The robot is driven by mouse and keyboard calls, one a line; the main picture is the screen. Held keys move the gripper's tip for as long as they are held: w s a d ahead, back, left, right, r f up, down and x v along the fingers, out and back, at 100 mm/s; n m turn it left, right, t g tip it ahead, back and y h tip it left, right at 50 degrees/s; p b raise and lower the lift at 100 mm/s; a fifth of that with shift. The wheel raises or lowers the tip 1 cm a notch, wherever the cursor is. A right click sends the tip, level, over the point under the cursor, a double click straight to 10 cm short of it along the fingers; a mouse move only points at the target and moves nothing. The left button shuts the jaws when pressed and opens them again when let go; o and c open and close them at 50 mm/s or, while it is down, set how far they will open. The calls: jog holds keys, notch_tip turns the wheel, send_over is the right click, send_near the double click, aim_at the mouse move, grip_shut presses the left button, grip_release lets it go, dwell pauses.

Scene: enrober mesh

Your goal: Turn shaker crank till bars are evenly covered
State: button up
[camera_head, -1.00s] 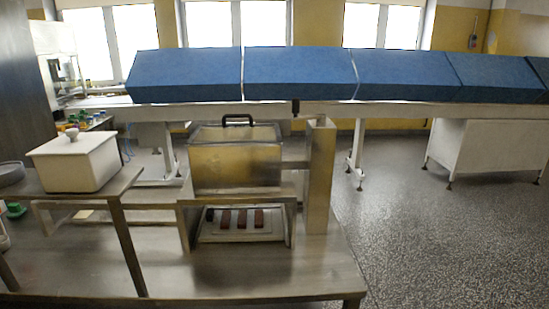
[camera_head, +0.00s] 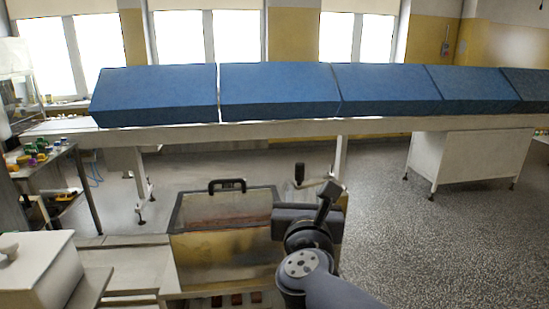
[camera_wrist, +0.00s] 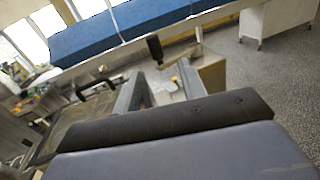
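The shaker (camera_head: 222,240) is a metal box with a black top handle (camera_head: 227,184) and a brownish layer inside. Its crank has a black upright knob (camera_head: 299,172) at the box's right rear; the knob also shows in the wrist view (camera_wrist: 155,48). Brown bars (camera_head: 237,299) lie under the box at the bottom edge of the head view, mostly cut off; their covering is not readable. My gripper (camera_head: 326,190) is just right of the crank. In the wrist view my gripper's fingers (camera_wrist: 160,88) stand apart, with the knob beyond them. No grip on the knob shows.
A white lidded container (camera_head: 38,270) stands at the lower left. A long conveyor with blue covers (camera_head: 280,92) runs across behind the shaker. A side table with small coloured items (camera_head: 40,155) is at the far left. Speckled floor (camera_head: 400,235) is open on the right.

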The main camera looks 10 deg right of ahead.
aim_at(300, 171)
jog(key=shift+n+y, duration=0.3)
jog(key=w, duration=0.3)
jog(key=w+d, duration=0.1)
jog(key=w, duration=0.6)
jog(key=shift+w+d+r, duration=0.25)
jog(key=shift+w+r, duration=0.05)
jog(key=shift+w, duration=0.1)
jog(key=shift+c, duration=0.6)
grip_shut()
